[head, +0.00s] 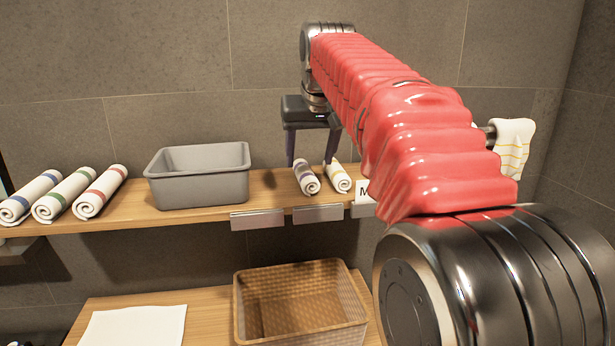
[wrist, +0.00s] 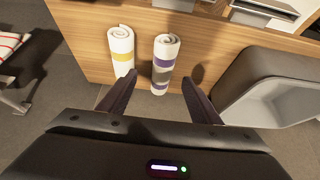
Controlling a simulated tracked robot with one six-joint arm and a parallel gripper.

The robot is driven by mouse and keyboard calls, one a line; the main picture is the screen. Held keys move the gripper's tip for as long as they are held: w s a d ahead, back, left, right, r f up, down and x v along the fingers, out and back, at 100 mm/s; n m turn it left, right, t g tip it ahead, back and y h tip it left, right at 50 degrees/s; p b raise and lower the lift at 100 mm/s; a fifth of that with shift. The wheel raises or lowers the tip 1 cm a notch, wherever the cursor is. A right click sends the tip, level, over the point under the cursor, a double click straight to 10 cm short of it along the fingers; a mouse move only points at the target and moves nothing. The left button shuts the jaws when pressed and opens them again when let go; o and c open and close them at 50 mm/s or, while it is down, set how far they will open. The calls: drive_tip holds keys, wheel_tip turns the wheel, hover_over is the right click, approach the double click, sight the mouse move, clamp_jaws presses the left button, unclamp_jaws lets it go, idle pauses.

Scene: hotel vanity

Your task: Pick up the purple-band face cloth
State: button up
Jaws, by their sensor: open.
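The purple-band face cloth (head: 306,179) is a rolled white cloth with purple bands, lying on the wooden shelf between the grey bin and a yellow-band roll. In the wrist view the purple-band cloth (wrist: 165,63) lies between and beyond my fingertips, slightly right of the yellow-band cloth. My gripper (head: 311,163) is open and empty, its fingers pointing down over the cloth in the head view. The gripper (wrist: 162,78) also shows in the wrist view with its fingers spread. I cannot tell how far above the cloth the fingertips are.
The yellow-band cloth (head: 338,178) lies close on the right. A grey bin (head: 200,188) stands left on the shelf (head: 265,200), with several rolled cloths (head: 100,191) farther left. A wicker basket (head: 300,330) sits below. A striped towel (head: 513,146) hangs at the right.

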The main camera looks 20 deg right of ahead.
sight(307, 168)
drive_tip(key=shift+x, duration=2.6)
drive_tip(key=shift+a, duration=0.1)
drive_tip(key=shift+c, duration=0.2)
drive_tip(key=c, duration=1.1)
